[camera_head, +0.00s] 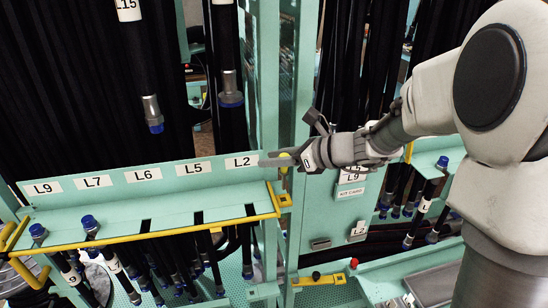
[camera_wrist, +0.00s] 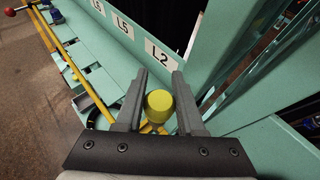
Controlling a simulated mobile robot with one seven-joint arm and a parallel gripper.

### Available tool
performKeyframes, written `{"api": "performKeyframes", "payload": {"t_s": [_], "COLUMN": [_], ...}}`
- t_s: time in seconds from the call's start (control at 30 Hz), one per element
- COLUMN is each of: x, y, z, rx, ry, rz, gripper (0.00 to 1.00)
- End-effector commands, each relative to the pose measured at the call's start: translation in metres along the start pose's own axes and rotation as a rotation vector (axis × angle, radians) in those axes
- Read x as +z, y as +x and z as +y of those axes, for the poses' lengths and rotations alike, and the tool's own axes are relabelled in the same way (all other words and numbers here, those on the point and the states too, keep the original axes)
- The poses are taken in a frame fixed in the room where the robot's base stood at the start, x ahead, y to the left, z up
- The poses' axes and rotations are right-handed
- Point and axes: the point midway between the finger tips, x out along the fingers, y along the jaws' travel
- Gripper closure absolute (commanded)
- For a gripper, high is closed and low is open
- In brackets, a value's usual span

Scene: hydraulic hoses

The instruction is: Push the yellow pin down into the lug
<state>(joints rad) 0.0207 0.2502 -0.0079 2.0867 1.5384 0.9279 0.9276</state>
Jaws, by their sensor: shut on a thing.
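The yellow pin (camera_wrist: 160,102) has a thick round head and sits between the two grey fingers of my gripper (camera_wrist: 160,76) in the wrist view. My gripper (camera_head: 278,160) is shut on it. In the head view a little of the yellow pin (camera_head: 284,156) shows at the fingers, next to the L2 label. The yellow lug (camera_head: 285,200) is at the right end of the yellow rail, below my gripper. The pin's lower end is mostly hidden, so I cannot tell how deep it sits in the lug.
A teal shelf (camera_head: 150,182) with labels L9 to L2 and a yellow rail (camera_head: 150,235) runs to the left. A teal upright post (camera_head: 268,80) stands close to my gripper. Black hoses (camera_head: 80,90) hang behind. Blue-capped fittings (camera_head: 89,222) stand on the shelf.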

Motion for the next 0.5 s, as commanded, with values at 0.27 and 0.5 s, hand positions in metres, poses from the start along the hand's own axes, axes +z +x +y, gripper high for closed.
{"api": "performKeyframes", "payload": {"t_s": [0.27, 0.5], "x": [-0.012, -0.021], "y": [0.006, 0.010], "z": [0.000, 0.000], "rx": [0.000, -0.001], "ry": [0.001, 0.001], "rz": [0.000, 0.000], "gripper": [1.00, 1.00]}}
